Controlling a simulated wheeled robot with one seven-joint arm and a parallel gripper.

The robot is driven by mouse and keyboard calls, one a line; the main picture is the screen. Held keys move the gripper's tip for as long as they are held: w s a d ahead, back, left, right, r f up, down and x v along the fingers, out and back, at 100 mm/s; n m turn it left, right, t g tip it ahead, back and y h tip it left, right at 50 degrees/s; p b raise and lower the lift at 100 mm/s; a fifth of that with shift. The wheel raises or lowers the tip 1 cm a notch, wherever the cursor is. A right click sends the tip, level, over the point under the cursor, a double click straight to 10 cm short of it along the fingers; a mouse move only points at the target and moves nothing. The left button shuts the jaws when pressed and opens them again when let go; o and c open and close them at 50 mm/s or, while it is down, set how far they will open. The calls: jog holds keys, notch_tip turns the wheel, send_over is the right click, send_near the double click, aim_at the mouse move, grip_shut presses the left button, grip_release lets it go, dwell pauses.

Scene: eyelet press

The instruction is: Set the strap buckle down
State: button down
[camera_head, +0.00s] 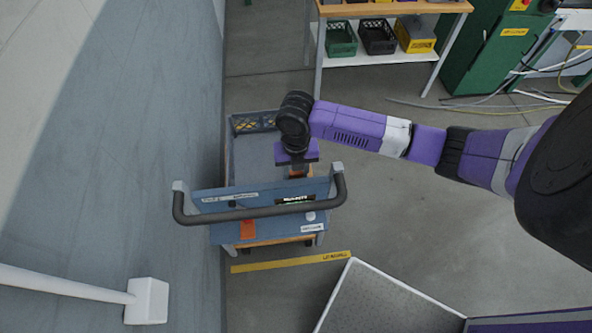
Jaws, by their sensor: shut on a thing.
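My gripper (298,168) points down over the right side of a blue cart (255,228), behind the cart's push handle (262,213). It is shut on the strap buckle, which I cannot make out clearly. A small orange-brown patch shows at the fingertips, and I cannot tell whether it is part of the buckle. The cart's upright end panel stands close in front of the fingertips. I cannot tell whether the held thing touches the cart's deck.
A dark crate (253,122) is at the cart's far end. A grey wall (130,130) runs close along its left side. A workbench with bins (378,37) and a green machine (497,50) stand behind. A yellow floor strip (290,262) lies in front; floor to the right is open.

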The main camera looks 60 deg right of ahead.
jog(key=c, duration=0.9)
grip_release()
notch_tip(320, 180, up, 12)
jog(key=shift+r+b, duration=0.1)
jog(key=shift+b, duration=0.45)
